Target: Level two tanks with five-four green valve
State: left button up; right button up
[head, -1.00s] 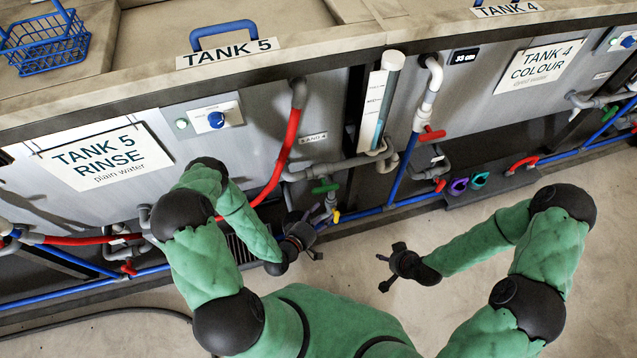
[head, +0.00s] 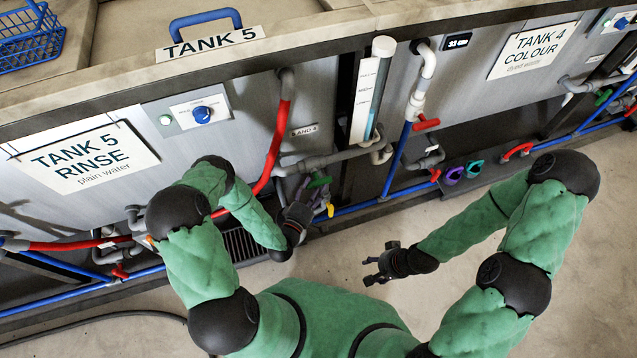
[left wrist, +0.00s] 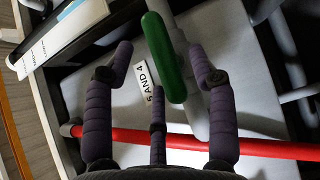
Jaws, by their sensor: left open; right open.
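The green valve handle (head: 319,180) is on the grey pipe between tank 5 and tank 4, below the "5 AND 4" label (head: 304,130). In the left wrist view the green handle (left wrist: 165,57) lies between the spread fingers of my left gripper (left wrist: 165,65), with no clear contact. In the head view my left gripper (head: 303,207) is just below the handle, partly hidden by its own wrist. My right gripper (head: 372,268) is open and empty over the floor. The clear level tube (head: 374,95) stands above the valve.
A yellow handle (head: 330,210) sits close beside my left gripper. A red hose (head: 275,140) and a blue pipe (head: 360,207) run nearby. Red handles (head: 427,122) and purple and teal couplings (head: 464,171) are to the right. The floor (head: 430,310) is clear.

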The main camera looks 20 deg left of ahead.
aim_at(316, 186)
pick_arm(q)
jog(key=shift+w+d+b, duration=0.15)
jog(key=shift+w+b, duration=0.05)
jog(key=shift+w, duration=0.65)
jog(key=shift+w+d+b, duration=0.15)
jog(key=shift+w, duration=0.65)
grip_shut()
